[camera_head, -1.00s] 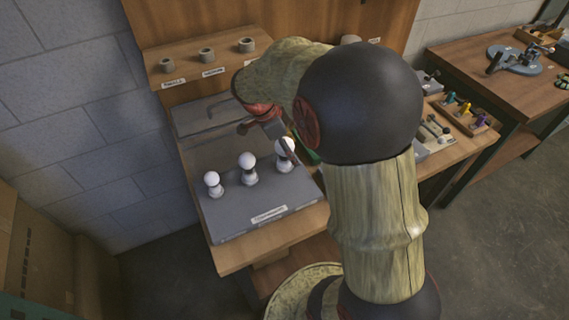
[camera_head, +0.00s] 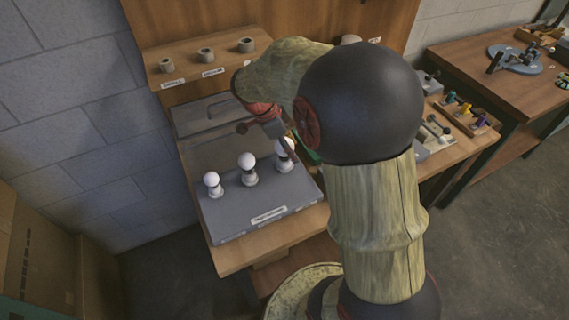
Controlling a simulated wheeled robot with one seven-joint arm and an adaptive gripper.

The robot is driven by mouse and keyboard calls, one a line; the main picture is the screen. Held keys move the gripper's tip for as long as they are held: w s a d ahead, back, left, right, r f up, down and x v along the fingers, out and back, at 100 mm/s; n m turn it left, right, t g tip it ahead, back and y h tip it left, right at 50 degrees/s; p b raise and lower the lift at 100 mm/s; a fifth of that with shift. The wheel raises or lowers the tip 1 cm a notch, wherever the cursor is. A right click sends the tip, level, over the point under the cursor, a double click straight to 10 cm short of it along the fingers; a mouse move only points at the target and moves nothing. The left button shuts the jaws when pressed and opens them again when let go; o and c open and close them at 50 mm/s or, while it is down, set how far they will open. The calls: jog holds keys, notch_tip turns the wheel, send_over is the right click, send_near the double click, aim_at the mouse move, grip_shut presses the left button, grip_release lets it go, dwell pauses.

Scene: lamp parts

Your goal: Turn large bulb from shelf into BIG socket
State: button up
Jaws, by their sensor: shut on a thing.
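Three white bulbs stand upright in sockets on a grey panel. The left bulb (camera_head: 211,179) is the smallest. The middle bulb (camera_head: 247,161) is a little bigger. The right bulb (camera_head: 285,146) is partly hidden by my gripper (camera_head: 288,149), which is at it from above and behind. My gripper is shut on this right bulb, at the right socket (camera_head: 285,166). The fingertips are mostly hidden, and whether the bulb is fully seated cannot be told. The shelf (camera_head: 180,67) behind holds three empty-looking ring holders with labels.
The grey panel (camera_head: 235,217) lies on a wooden bench and has a label at its front edge. My arm hides the bench's middle. A tray with coloured-handled tools (camera_head: 466,108) is to the right. A second table (camera_head: 505,85) stands farther right.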

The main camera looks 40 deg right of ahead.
jog(key=shift+s+a+f, duration=0.15)
jog(key=shift+s+f, duration=0.2)
jog(key=shift+o, duration=0.2)
jog(key=shift+s+a+f+m+g+b, duration=0.15)
jog(key=shift+m+g, duration=0.15)
jog(key=shift+m, duration=0.3)
jog(key=shift+w+r+m+g+b, duration=0.15)
jog(key=shift+m+g, duration=0.15)
jog(key=shift+m, duration=0.3)
jog(key=m, duration=0.1)
jog(key=m+y, duration=0.1)
jog(key=m, duration=0.1)
jog(key=shift+s+a+g, duration=0.15)
jog(key=shift+s+g, duration=0.1)
jog(key=shift+g, duration=0.15)
jog(key=o, duration=0.7)
jog(key=shift+a, duration=0.1)
jog(key=o, duration=0.3)
jog(key=shift+w+r, duration=0.1)
jog(key=shift+r, duration=0.05)
jog(key=shift+o, duration=0.2)
jog(key=shift+r, duration=0.1)
